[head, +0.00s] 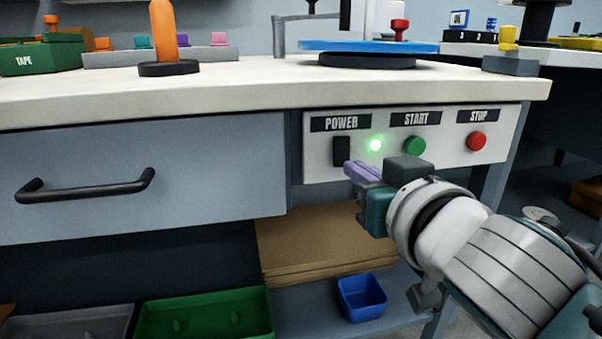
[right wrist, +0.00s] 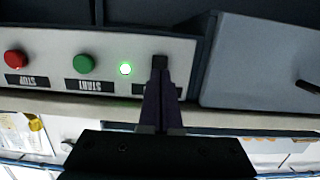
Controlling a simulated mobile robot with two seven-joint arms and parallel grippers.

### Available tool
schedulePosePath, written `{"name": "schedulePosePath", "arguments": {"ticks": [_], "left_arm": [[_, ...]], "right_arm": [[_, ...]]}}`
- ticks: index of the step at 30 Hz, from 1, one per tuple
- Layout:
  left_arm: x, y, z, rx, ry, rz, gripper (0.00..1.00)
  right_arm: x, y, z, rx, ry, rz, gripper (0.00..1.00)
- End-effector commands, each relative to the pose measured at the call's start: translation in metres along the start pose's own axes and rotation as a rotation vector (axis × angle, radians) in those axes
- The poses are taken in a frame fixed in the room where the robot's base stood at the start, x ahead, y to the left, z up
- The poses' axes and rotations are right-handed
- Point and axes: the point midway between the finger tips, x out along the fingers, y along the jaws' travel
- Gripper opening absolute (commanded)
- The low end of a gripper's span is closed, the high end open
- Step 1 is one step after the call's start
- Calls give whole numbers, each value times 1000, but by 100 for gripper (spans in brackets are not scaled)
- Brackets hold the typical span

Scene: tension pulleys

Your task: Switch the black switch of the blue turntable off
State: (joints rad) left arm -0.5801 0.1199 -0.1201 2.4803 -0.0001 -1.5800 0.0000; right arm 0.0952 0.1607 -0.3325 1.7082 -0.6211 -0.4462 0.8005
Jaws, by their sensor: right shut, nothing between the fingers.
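The black power switch (head: 341,151) is on the white control panel (head: 450,148) below the tabletop, under the POWER label. The green light (head: 376,145) beside it is lit. The blue turntable (head: 368,46) sits on a dark round base on the table above. My right gripper (head: 352,169) is shut and empty, its purple fingers just below and in front of the switch. In the right wrist view, upside down, the fingertips (right wrist: 160,76) overlap the switch (right wrist: 160,62); I cannot tell whether they touch it. My left gripper is not in view.
The green START button (head: 415,146) and red STOP button (head: 477,141) are to the right on the same panel. A drawer handle (head: 85,187) sticks out at left. A blue bin (head: 362,297) and a green bin (head: 205,315) stand below.

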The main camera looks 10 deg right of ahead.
Motion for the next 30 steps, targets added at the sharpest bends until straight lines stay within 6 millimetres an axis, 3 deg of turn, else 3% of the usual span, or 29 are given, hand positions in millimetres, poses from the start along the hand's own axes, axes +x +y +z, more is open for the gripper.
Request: {"name": "schedulePosePath", "arguments": {"ticks": [3, 9, 20, 26, 30], "left_arm": [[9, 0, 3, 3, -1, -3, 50], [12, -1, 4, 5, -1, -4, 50], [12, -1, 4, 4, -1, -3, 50], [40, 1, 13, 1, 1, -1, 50], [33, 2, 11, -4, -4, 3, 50]], "right_arm": [[17, 0, 2, 0, 2, 0, 0], [30, 0, 1, -1, 1, -1, 0], [31, 0, 1, 0, 0, -1, 0], [37, -1, 11, 6, 50, -2, 0], [36, -1, 1, 2, 54, -3, 0]]}}
